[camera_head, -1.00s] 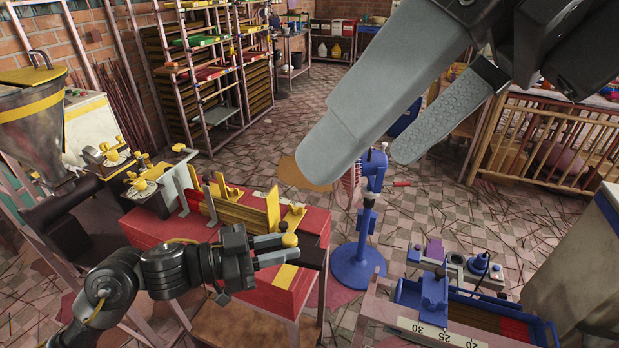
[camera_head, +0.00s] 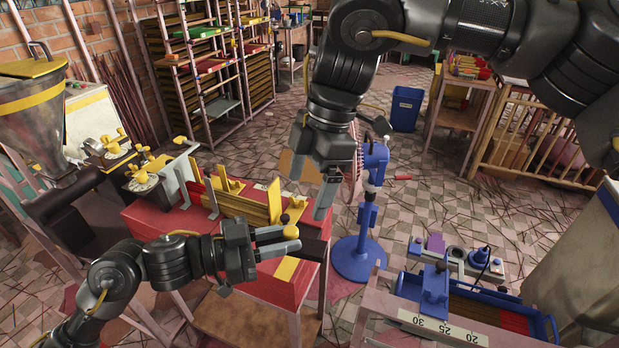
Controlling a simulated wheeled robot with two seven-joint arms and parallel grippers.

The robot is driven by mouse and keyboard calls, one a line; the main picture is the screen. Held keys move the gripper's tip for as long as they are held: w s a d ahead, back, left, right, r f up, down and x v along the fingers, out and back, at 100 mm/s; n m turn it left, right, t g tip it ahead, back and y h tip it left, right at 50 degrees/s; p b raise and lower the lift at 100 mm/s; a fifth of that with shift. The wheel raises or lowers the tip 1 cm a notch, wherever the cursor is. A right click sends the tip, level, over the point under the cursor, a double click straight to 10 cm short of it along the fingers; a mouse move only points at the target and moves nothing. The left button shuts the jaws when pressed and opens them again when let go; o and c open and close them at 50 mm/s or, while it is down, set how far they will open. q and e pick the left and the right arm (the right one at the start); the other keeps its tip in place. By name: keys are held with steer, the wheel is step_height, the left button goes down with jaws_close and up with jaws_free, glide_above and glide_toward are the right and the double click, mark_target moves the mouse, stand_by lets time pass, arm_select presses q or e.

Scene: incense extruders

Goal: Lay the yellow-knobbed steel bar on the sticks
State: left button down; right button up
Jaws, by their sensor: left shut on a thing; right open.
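My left gripper (camera_head: 276,240) is low over the right part of the red table (camera_head: 170,222), its fingers shut around a yellow knob (camera_head: 291,232). The knob appears to belong to the yellow-knobbed steel bar; its steel part is hidden or too small to make out. Long sticks (camera_head: 240,207) lie in a yellow and red trough on the red table, just behind this gripper. An upright yellow plate (camera_head: 274,201) stands at the trough's right end. My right gripper (camera_head: 311,182) points down, open and empty, above and right of that plate.
A blue stand (camera_head: 358,255) rises from the floor right of the red table. A blue tray (camera_head: 545,328) with brown and red sticks sits on the bench at lower right. Yellow-knobbed fittings (camera_head: 143,180) are at the red table's left end. Stick-filled racks stand behind.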

mark_target(295, 228)
arm_select(q)
steer(key=shift+r, duration=0.1)
arm_select(e)
steer(key=x, duration=1.1)
steer(key=shift+a+f, duration=0.2)
jaws_close()
arm_select(q)
steer(key=c, duration=1.3)
jaws_free()
steer(key=shift+s, duration=0.1)
arm_select(e)
steer(key=shift+r, duration=0.1)
arm_select(q)
steer(key=shift+o, duration=1)
steer(key=v, duration=1.2)
